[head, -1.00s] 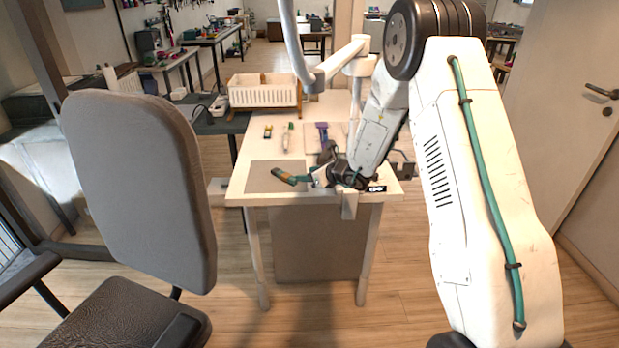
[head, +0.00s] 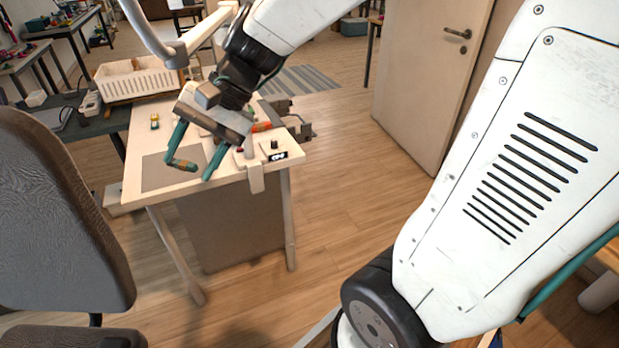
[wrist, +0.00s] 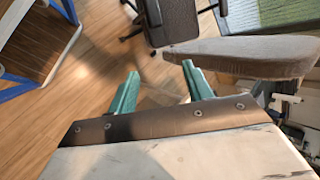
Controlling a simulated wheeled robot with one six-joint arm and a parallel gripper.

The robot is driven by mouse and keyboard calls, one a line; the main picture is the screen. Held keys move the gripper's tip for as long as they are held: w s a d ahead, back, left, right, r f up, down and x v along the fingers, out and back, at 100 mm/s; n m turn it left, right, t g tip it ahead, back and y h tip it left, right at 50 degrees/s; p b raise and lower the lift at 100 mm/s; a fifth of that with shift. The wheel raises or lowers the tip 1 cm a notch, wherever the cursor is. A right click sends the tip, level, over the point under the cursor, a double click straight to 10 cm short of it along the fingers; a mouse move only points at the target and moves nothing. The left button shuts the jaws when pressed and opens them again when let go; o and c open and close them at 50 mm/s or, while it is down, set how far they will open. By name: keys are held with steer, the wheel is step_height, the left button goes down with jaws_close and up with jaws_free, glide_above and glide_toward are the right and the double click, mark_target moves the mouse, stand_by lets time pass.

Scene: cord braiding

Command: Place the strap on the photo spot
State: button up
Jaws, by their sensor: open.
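My gripper (head: 195,171) is open and empty, its two teal fingers spread and pointing down in front of the desk's mat in the head view. The fingers also show in the wrist view (wrist: 160,72), with nothing between them. A flat grey mat (head: 155,175) lies at the desk's front left; I cannot tell whether it is the photo spot. A small orange item (head: 262,127) lies right of my wrist.
The pale desk (head: 135,150) has a small yellow-and-dark item (head: 155,121) at its left. A white slatted crate (head: 140,84) stands behind. A small device with a lit display (head: 277,156) sits at the right front corner. A grey chair (head: 55,215) stands at left. Open floor lies right of the desk.

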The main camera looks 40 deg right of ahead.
steer(key=s+d+n+h, duration=0.3)
steer(key=s+d, duration=0.2)
steer(key=s, duration=0.3)
steer(key=s+d+n+h, duration=0.4)
steer(key=s, duration=0.5)
steer(key=shift+d+h, duration=0.3)
steer(key=shift+d, duration=0.1)
steer(key=shift+f, duration=0.1)
